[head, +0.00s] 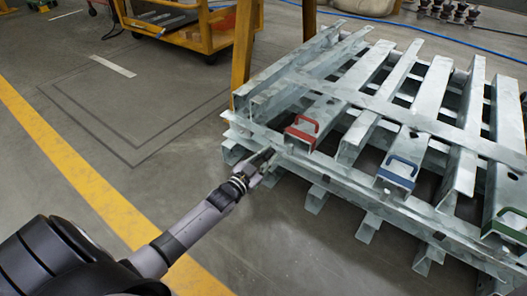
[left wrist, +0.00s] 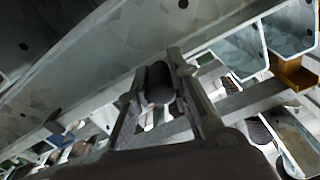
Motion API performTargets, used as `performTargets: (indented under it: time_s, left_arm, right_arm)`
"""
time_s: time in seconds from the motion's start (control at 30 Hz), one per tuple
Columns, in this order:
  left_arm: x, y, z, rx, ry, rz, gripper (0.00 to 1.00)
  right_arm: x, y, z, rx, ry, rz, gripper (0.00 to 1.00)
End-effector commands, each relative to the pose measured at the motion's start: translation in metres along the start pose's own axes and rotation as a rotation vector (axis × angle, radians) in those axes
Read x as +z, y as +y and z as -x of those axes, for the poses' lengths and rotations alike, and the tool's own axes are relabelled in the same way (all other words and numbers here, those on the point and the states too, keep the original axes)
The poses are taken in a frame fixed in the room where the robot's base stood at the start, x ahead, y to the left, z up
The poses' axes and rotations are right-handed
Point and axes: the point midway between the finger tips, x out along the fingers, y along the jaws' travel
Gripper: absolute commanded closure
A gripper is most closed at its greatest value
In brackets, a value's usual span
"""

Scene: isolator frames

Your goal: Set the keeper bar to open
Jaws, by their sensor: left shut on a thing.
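My left gripper (head: 262,163) is at the near left corner of the galvanised steel frames (head: 345,178), just below the red handle (head: 301,131). In the left wrist view its two fingers (left wrist: 157,72) are shut on a dark round knob (left wrist: 158,88). A long steel bar (head: 395,192) runs along the front of the frames, right of the gripper. I cannot tell for sure which piece is the keeper bar, or whether the knob belongs to it. The fingertips are small in the head view. My right gripper is not in view.
A blue handle (head: 399,169) and a green handle (head: 508,223) sit further right on the frames. A yellow post (head: 244,52) stands behind their left corner. A yellow cart (head: 190,30) is at the back. The floor to the left is clear.

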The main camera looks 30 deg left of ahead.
Motion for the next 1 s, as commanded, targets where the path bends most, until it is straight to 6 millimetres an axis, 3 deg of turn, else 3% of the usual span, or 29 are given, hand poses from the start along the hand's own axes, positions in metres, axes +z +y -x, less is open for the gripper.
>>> performTargets:
  time_s: [0.1,0.13,0.43,0.77,1.0]
  left_arm:
    - [0.0,0.002,0.0,0.003,0.002,-0.001,1.0]
    - [0.0,0.002,0.0,0.003,0.002,-0.001,0.81]
    - [0.0,0.001,0.0,0.001,0.001,-0.001,0.61]
    - [0.001,0.0,0.002,0.0,0.0,-0.001,0.61]
    - [0.002,0.001,0.036,0.002,-0.002,0.0,0.61]
  right_arm:
    - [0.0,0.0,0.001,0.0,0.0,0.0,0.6]
    - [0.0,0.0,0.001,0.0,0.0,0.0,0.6]
    - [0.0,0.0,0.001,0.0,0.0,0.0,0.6]
    - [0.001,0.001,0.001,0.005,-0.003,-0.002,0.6]
    - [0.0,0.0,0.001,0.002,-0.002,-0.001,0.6]
